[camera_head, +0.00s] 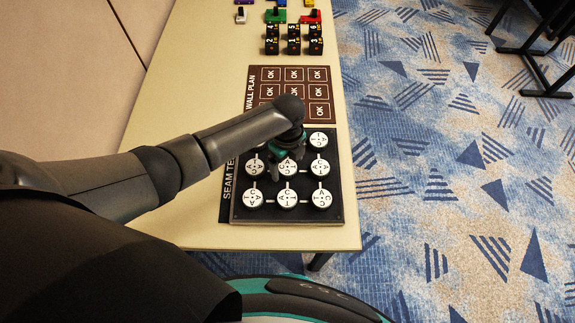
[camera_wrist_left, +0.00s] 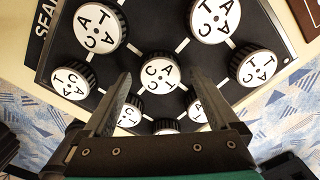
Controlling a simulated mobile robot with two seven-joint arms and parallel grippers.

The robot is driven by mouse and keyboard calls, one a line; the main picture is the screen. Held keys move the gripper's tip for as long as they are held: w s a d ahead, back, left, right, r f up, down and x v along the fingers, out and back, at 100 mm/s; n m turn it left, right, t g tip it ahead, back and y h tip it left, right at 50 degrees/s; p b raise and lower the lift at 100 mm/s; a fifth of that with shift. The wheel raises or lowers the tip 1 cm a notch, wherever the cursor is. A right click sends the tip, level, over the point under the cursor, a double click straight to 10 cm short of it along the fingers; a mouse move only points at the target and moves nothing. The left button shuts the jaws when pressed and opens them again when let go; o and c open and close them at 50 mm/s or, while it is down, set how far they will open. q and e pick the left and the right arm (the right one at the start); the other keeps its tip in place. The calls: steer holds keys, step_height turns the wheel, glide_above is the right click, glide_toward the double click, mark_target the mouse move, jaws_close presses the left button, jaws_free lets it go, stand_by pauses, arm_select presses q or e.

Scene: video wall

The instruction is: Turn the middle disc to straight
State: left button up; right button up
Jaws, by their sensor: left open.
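The middle disc (camera_head: 288,168), round and white-topped with black letters, sits on the black board (camera_head: 238,212) marked SEAM TEST among other such discs. In the left wrist view the middle disc (camera_wrist_left: 160,72) shows its letters around a centre dot, with its dark ribbed side in sight. My left gripper (camera_head: 289,156) is over the board at this disc. In the wrist view its open fingers (camera_wrist_left: 158,84) stand on either side of the disc, with gaps showing. Whether they touch it further down cannot be told. My left arm hides part of the board's upper left. My right gripper is out of view.
Neighbouring discs (camera_head: 320,168) stand close around the middle one. Behind the board lies a brown WALL PLAN panel (camera_head: 283,88) with OK squares. Small black numbered blocks (camera_head: 293,40) and coloured pieces (camera_head: 276,15) stand farther back. The table (camera_head: 180,90) is bare at left.

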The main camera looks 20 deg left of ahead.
arm_select(q)
steer(key=shift+f, duration=0.4)
steer(key=c, duration=1.4)
